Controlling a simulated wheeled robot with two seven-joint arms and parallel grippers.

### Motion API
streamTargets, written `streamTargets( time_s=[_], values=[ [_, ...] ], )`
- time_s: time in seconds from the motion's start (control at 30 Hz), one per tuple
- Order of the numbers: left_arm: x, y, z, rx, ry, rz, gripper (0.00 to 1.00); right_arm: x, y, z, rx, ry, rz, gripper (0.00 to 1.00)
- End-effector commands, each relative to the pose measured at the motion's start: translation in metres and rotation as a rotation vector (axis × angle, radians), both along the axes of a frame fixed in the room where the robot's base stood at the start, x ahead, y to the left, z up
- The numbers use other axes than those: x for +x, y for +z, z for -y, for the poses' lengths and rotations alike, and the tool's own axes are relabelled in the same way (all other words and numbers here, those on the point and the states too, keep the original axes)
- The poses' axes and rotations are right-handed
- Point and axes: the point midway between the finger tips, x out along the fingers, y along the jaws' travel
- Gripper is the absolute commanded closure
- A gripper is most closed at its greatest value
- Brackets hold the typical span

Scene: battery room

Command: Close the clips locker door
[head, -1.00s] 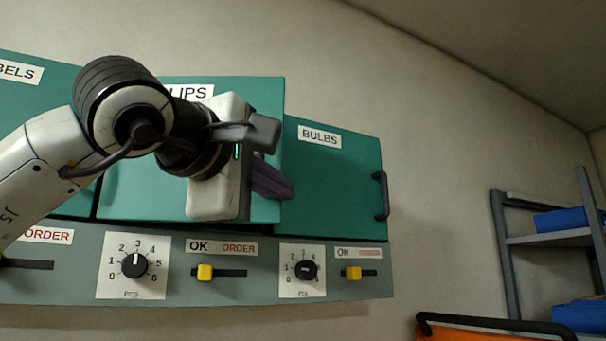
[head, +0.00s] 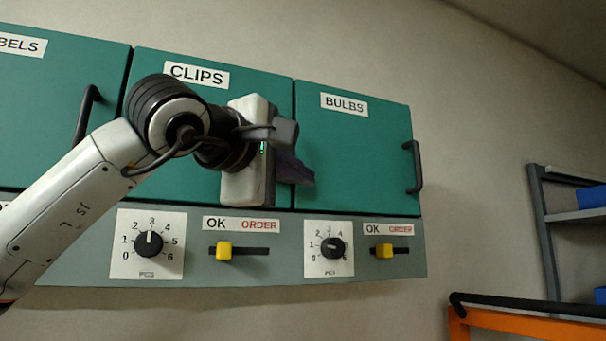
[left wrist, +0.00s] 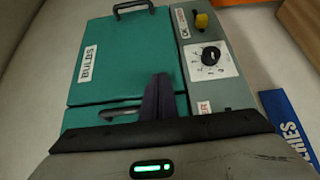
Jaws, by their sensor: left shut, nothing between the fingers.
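The clips locker door (head: 190,105) is green with a CLIPS label. In the head view it looks flush with its neighbours, its right edge close along the bulbs door. My left gripper (head: 302,172) is shut and empty in front of the right part of the clips door; its fingers overlap the bulbs door's left edge in the picture. I cannot tell whether they touch. The gripper hides the clips handle in the head view. In the left wrist view, the shut fingers (left wrist: 160,98) stand beside a dark handle (left wrist: 120,115) on the clips door (left wrist: 85,118).
The bulbs door (head: 355,150) with its side handle is shut at right; the labels door (head: 55,110) is at left. A grey panel (head: 290,275) with dials and yellow sliders runs below. A shelf (head: 545,230) and an orange cart (head: 520,325) stand at right.

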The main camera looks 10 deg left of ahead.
Motion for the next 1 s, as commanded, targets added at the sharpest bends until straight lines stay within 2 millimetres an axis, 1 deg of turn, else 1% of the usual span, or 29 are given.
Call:
streamTargets(
  time_s=[0.23,0.37,0.5,0.7,0.8,0.9,1.0],
  values=[
    [-0.002,0.000,0.002,0.000,-0.001,0.001,1.00,-0.001,-0.001,0.000,0.000,0.000,-0.002,0.31],
    [-0.010,-0.001,0.012,0.002,-0.006,0.004,1.00,-0.001,-0.006,0.000,0.000,0.000,-0.002,0.31],
    [-0.027,-0.001,0.030,0.004,-0.013,0.005,1.00,-0.001,-0.012,0.000,0.000,0.000,-0.002,0.31],
    [-0.068,-0.002,0.054,0.002,-0.011,0.005,1.00,-0.004,-0.026,0.000,-0.003,0.003,-0.012,0.31],
    [-0.085,-0.002,0.064,0.002,-0.011,0.003,1.00,-0.003,-0.027,-0.001,-0.003,0.006,-0.010,0.31],
    [-0.097,-0.001,0.072,0.001,-0.011,0.003,1.00,-0.001,-0.027,-0.003,-0.002,0.009,-0.004,0.31],
    [-0.105,0.000,0.076,0.001,-0.009,0.001,1.00,0.001,-0.024,-0.004,0.000,0.010,0.003,0.31]
  ],
)
